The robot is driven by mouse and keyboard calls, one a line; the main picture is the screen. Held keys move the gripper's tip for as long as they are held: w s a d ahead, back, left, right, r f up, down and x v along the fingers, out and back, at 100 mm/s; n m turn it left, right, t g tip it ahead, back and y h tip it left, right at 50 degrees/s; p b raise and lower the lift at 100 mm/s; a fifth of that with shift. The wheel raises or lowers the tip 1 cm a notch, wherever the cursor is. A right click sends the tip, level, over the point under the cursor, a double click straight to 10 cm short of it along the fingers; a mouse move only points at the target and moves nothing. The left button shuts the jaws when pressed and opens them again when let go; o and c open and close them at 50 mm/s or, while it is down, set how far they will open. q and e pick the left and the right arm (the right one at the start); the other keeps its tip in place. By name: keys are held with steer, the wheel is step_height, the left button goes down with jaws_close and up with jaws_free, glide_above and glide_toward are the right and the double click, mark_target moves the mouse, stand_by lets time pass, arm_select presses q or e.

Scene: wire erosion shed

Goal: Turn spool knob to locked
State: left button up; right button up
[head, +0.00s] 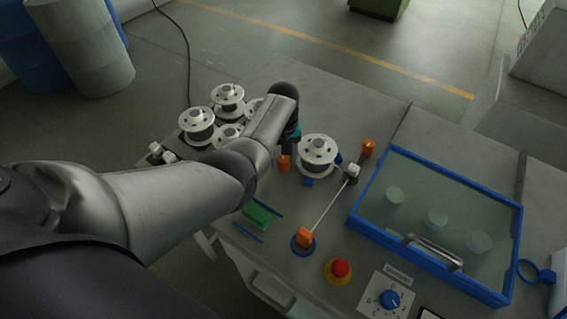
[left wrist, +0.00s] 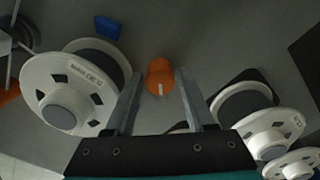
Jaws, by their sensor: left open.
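An orange knob (left wrist: 160,72) with a short white line on its face sits between the two fingertips of my left gripper (left wrist: 158,88) in the left wrist view. The white line runs nearly up and down in that view. The fingers are apart, with dark surface showing beside the knob, so the grip is not closed on it. In the head view the orange knob (head: 285,163) shows just below my left gripper (head: 290,147), partly hidden by it. A white-flanged wire spool (head: 317,152) stands just right of the knob. My right gripper is not in view.
Several spools (head: 197,124) stand left of my arm. Another orange piece (head: 368,147) stands at the right, and an orange block (head: 304,237) nearer the front. A blue-framed lid (head: 357,205), a red button (head: 341,268) and a blue dial (head: 389,299) lie right and front.

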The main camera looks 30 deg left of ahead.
arm_select(q)
steer(key=shift+f, duration=0.65)
steer(key=shift+c, duration=0.2)
jaws_close()
